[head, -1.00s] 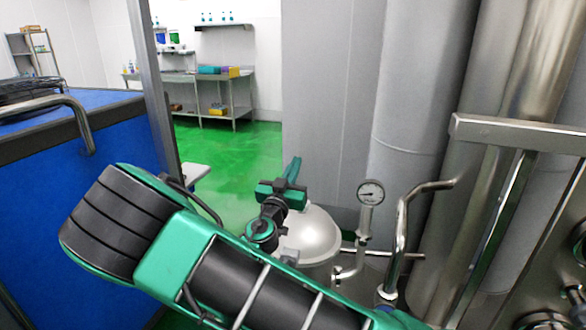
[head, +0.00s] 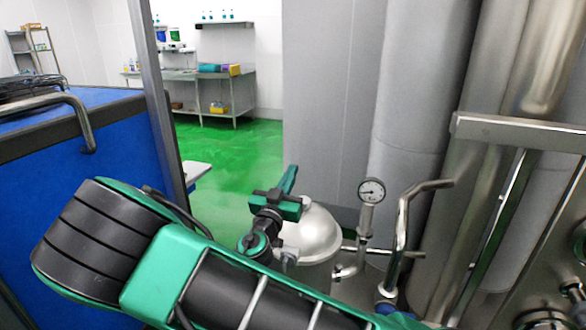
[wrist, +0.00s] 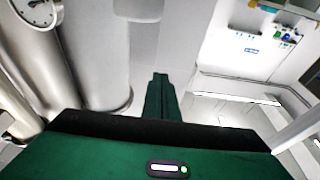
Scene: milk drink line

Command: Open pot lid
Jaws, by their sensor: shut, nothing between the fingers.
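The pot lid (head: 315,232) is a shiny domed steel cover on the pot (head: 314,274) at the lower middle of the head view. My arm crosses in front of the pot and hides its lower part. My gripper (head: 289,177) is green and black, beside the upper left of the dome in the picture, with its fingers pointing up and away. In the wrist view my gripper (wrist: 160,82) shows its fingers together, with nothing between them. The lid does not show in the wrist view. I cannot tell whether the gripper touches the lid.
A pressure gauge (head: 371,190) and bent steel pipes (head: 404,235) stand right of the pot. Large grey columns (head: 413,120) rise behind. A blue cabinet (head: 85,160) is at left. Green floor (head: 222,150) lies open behind, toward a steel shelf table (head: 212,92).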

